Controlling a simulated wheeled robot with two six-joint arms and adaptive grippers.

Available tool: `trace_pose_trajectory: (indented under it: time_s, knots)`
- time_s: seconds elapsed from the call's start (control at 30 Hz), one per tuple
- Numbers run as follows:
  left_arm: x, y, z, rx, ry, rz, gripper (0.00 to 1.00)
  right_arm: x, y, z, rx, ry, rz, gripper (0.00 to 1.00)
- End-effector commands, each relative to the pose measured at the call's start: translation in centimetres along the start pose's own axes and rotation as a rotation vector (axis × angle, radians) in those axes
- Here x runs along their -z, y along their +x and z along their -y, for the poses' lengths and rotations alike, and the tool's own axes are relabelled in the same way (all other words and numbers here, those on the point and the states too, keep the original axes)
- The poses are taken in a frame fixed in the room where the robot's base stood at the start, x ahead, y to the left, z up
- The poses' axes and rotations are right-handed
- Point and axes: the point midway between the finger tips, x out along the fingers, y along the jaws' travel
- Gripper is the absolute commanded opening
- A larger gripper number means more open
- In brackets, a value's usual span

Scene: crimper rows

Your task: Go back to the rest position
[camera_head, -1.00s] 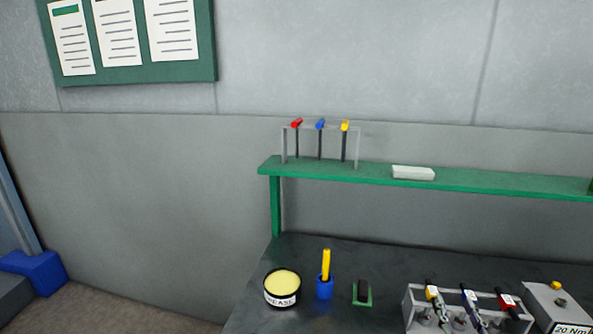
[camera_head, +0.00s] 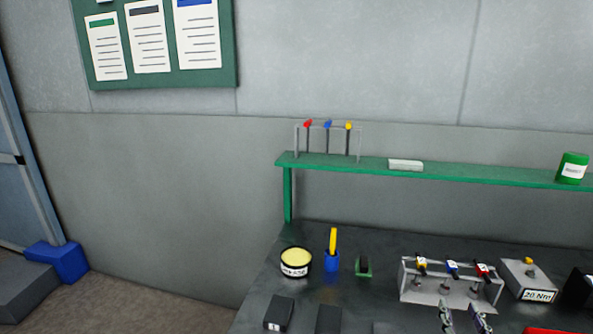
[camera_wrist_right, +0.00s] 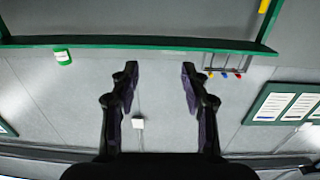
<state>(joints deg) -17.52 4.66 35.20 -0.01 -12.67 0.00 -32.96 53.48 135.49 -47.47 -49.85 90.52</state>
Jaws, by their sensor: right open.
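My right gripper (camera_head: 464,316) shows at the bottom edge of the head view, in front of the tool rack, with its two fingers apart. In the right wrist view, the same gripper (camera_wrist_right: 160,70) is open with nothing between its fingertips. The tool rack (camera_head: 448,292) stands on the dark bench and holds tools with yellow, blue and red parts. My left gripper is in neither view.
On the bench (camera_head: 300,240) stand a grease tub (camera_head: 296,263), a blue cup (camera_head: 332,262) with a yellow stick, a green-based block (camera_head: 364,267) and a 20 Nm box (camera_head: 528,280). A green shelf (camera_head: 460,174) runs behind, carrying a green can (camera_head: 572,168).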

Motion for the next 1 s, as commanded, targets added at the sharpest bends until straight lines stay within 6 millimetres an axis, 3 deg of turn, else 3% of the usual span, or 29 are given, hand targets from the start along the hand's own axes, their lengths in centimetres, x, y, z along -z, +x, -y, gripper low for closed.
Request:
trace_pose_trajectory:
  time_s: [0.27, 0.43, 0.57, 0.77, 1.0]
  knots:
    - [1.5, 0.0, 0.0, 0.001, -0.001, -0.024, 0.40, -3.6, -1.5, -2.5, -0.155, -0.047, 0.156, 0.46]
    - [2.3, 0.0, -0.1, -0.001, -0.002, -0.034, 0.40, -7.3, -3.6, -3.6, -0.240, -0.095, 0.337, 0.46]
    - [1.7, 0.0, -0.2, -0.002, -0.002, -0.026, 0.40, -10.7, -6.0, -3.6, -0.266, -0.140, 0.524, 0.46]
    - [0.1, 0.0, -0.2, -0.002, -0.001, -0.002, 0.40, -16.0, -11.1, -1.2, -0.174, -0.205, 0.861, 0.46]
    - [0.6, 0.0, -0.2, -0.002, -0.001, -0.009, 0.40, -19.7, -18.2, 5.5, 0.188, -0.263, 1.194, 0.46]
